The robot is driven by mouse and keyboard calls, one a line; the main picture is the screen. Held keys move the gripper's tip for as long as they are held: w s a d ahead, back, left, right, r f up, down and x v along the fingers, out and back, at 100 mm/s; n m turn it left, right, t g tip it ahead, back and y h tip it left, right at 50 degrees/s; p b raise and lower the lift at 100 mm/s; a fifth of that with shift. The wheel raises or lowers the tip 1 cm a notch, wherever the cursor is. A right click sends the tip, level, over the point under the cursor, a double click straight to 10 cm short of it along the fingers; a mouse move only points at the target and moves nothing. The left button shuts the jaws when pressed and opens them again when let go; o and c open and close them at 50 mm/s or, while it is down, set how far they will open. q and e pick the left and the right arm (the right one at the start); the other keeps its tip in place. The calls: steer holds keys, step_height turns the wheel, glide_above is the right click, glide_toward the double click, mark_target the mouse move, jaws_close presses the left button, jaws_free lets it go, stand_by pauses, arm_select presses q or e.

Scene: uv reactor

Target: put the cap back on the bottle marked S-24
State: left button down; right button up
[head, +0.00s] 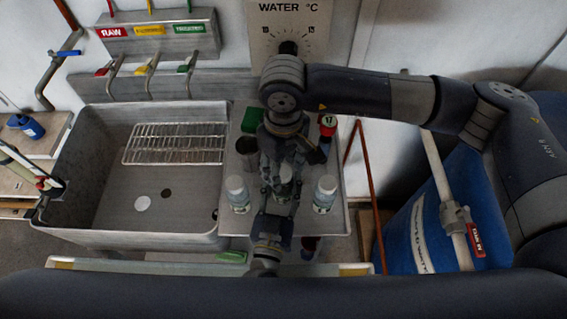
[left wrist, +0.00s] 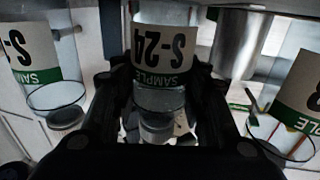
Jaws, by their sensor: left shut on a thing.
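The bottle marked S-24 (left wrist: 165,48) fills the middle of the left wrist view, its lettering upside down there. My left gripper (left wrist: 160,95) is shut on this bottle, one finger on each side. In the head view the bottle (head: 285,173) stands near the middle of the steel worktop, partly covered by both grippers. My left gripper (head: 282,194) reaches it from the front. My right gripper (head: 281,168) comes down over the bottle's top; I cannot tell whether it is shut on anything. I cannot make out S-24's cap.
A white-capped bottle (head: 237,195) stands left of S-24 and another (head: 325,195) stands right. A dark cup (head: 246,148), a green item (head: 252,119) and a red-topped item (head: 327,126) are behind. The sink (head: 95,185) on the left holds a rack (head: 175,143) and a white disc (head: 142,203).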

steer(key=c, duration=0.9)
